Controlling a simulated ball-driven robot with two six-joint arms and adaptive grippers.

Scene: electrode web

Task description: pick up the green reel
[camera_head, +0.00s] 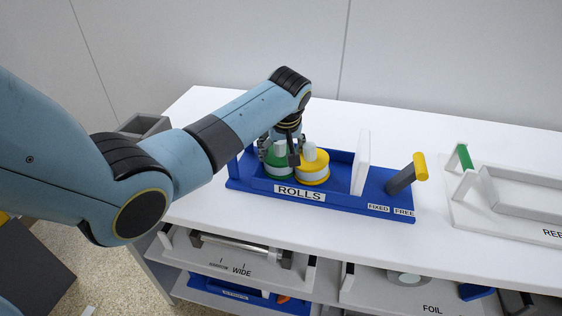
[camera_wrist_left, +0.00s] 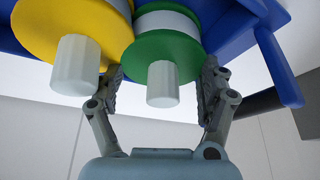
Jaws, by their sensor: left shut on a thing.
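The green reel (camera_head: 280,163) stands in the blue ROLLS tray (camera_head: 345,199), with its pale hub upward. It shows large in the left wrist view (camera_wrist_left: 163,52). My left gripper (camera_head: 279,153) is shut on the green reel from above. In the left wrist view, the fingers of this gripper (camera_wrist_left: 162,78) lie on opposite sides of its green flange. The reel still appears to be inside the tray; whether it touches the floor is hidden. My right gripper is not in view.
A yellow reel (camera_head: 314,170) stands close beside the green one, with one finger between them. A white divider (camera_head: 361,162) and a yellow-tipped lever (camera_head: 407,173) are further right. A white fixture (camera_head: 510,192) sits at far right. The white tabletop behind the tray is clear.

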